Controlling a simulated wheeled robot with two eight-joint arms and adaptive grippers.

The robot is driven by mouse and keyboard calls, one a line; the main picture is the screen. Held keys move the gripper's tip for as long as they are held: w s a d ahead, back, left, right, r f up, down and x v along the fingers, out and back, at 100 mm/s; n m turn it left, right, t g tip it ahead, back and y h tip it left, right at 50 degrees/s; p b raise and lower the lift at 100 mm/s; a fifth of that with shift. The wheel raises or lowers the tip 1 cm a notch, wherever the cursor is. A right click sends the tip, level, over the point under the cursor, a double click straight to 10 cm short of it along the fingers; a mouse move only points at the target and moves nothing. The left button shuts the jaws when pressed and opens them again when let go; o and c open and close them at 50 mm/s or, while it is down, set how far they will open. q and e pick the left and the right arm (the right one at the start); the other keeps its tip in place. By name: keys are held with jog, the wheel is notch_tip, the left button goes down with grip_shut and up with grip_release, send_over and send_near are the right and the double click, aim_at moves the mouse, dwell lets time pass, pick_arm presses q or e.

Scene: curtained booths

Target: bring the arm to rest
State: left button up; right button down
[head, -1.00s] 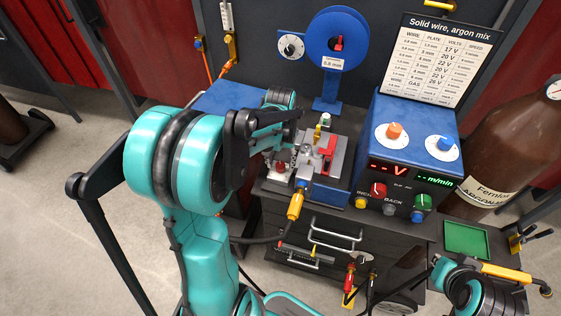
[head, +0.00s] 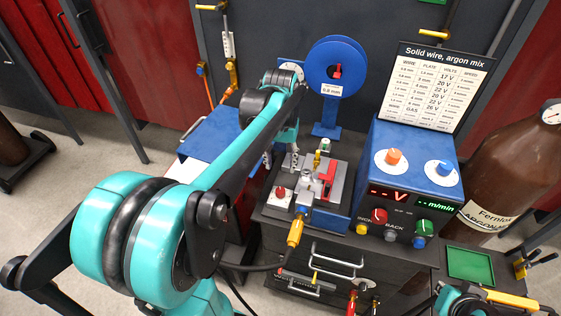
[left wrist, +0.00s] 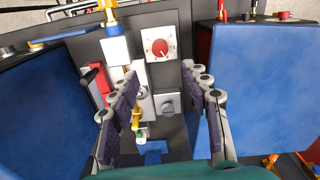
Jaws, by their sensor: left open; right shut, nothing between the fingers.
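My left arm comes in from the left in the head view and reaches over the welding bench. My left gripper (head: 291,150) points down above the wire-feed unit (head: 335,178). In the left wrist view my left gripper (left wrist: 160,112) has its two dark fingers spread apart with nothing held. Between and beyond them show the red knob (left wrist: 160,48) on a white plate and the red lever (left wrist: 97,82). My right gripper (head: 450,300) is low at the right of the head view, partly cut off by the frame; it is shut and empty.
A blue power source (head: 415,165) with dials stands right of the feeder, under a settings chart (head: 440,85). A blue wire spool (head: 335,65) stands behind. A brown gas cylinder (head: 515,170) and a green tray (head: 470,264) are at right. Grey floor shows at left.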

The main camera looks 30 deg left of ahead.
dwell(0.4)
pick_arm(q)
jog(key=s+d+f+m+t+b, duration=0.1)
jog(key=s+d+f+t, duration=0.1)
jog(key=s+d, duration=0.1)
jog(key=s+d+f+m+t+b, duration=0.1)
jog(key=s+d+f+t+b, duration=0.1)
jog(key=s+d+f, duration=0.1)
jog(key=s+d+f+m+t+b, duration=0.2)
jog(key=s+d+f+t, duration=0.1)
jog(key=d, duration=0.3)
jog(key=shift+s+d, duration=0.35)
jog(key=shift+s, duration=0.5)
